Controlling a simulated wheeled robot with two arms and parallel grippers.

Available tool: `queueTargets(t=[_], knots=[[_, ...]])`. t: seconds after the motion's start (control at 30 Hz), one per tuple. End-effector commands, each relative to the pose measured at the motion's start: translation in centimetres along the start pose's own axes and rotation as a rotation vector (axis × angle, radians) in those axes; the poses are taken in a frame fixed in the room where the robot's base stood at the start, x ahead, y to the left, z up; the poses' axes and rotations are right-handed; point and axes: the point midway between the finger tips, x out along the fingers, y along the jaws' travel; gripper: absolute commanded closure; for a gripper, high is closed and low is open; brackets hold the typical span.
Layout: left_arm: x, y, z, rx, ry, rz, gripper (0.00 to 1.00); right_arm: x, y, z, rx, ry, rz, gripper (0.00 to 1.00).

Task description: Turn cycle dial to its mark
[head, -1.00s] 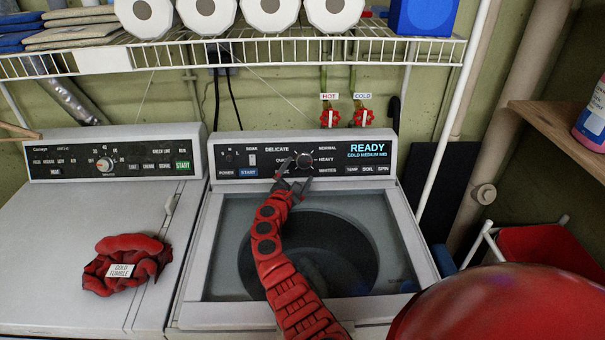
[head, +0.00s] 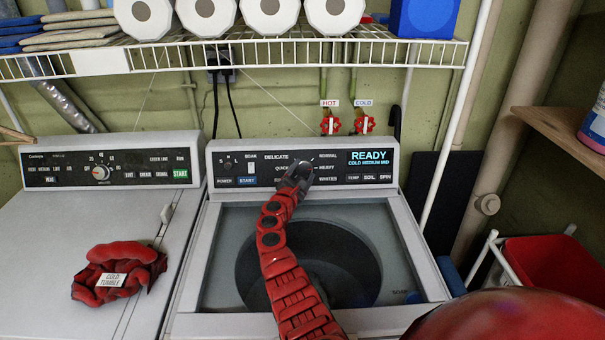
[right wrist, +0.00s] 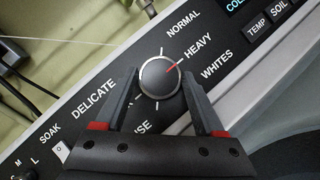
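The cycle dial (right wrist: 160,77) is a round dark knob with a pale rim on the washer's control panel. Its red pointer line aims up and right in the right wrist view, towards the HEAVY label. My right gripper (right wrist: 160,80) has one finger on each side of the dial, with the tips close to its rim. I cannot tell whether the fingers press on it. In the head view my right gripper (head: 296,175) covers most of the dial. The washer's display (head: 369,158) reads READY, COLD MEDIUM MID. My left gripper is not in view.
The washer's lid opening (head: 310,260) shows a dark drum below the panel. A dryer (head: 60,240) stands to the left with a red cloth bundle (head: 118,272) labelled COLD TUMBLE. A wire shelf (head: 260,58) with paper rolls hangs above. A red bin (head: 545,262) is at the right.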

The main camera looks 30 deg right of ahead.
Motion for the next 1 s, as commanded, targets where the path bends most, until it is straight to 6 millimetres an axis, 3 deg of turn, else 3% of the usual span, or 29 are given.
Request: queueTargets(t=[0.03, 0.2, 0.57, 1.0], knots=[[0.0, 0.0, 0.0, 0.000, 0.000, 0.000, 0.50, 0.0, 0.0, 0.0, 0.000, 0.000, 0.000, 0.58], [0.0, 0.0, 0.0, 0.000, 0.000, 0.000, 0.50, 0.0, 0.0, 0.0, 0.000, 0.000, 0.000, 0.85], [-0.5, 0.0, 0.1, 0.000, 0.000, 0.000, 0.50, 0.0, 0.0, -0.1, 0.061, -0.001, -0.040, 0.85], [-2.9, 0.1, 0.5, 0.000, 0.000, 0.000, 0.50, 0.0, 0.3, -0.2, 0.355, 0.001, -0.219, 0.85]])
